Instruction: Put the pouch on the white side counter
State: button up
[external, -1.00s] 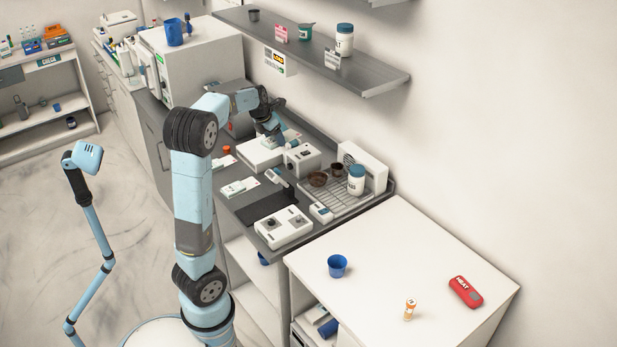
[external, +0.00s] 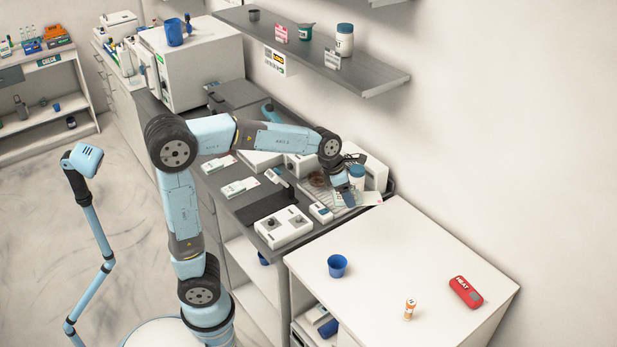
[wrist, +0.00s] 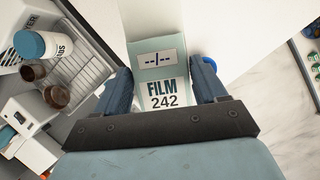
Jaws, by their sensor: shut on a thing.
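The pouch (wrist: 160,92) is flat and pale green and white, with a label reading FILM 242, in the wrist view. My gripper (wrist: 160,70) is shut on its sides. In the external view the pouch (external: 368,199) shows partly beside my gripper (external: 346,196), above the right end of the grey bench and close to the back left edge of the white side counter (external: 395,262). The counter also shows as a white surface in the wrist view (wrist: 240,25). How high the pouch hangs is hard to tell.
On the side counter stand a blue cup (external: 338,265), an orange-labelled vial (external: 410,309) and a red HEAT pack (external: 466,292). The counter's middle and back left are bare. A white jar with a blue lid (wrist: 32,45) and brown cups (wrist: 56,95) stand near my gripper.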

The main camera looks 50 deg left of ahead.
jog(key=s+d+m, duration=0.3)
jog(key=s+d, duration=0.4)
jog(key=d, duration=0.6)
send_over(392, 276)
jog(key=s+a, duration=0.1)
jog(key=shift+h, duration=0.4)
notch_tip(392, 276, down, 20)
jog(key=shift+a+f, duration=0.1)
jog(key=shift+f, duration=0.1)
jog(key=shift+w+f, duration=0.1)
jog(key=shift+f, duration=1.7)
jog(key=o, duration=1.1)
jog(key=shift+f+g, duration=0.1)
jog(key=shift+g, duration=0.2)
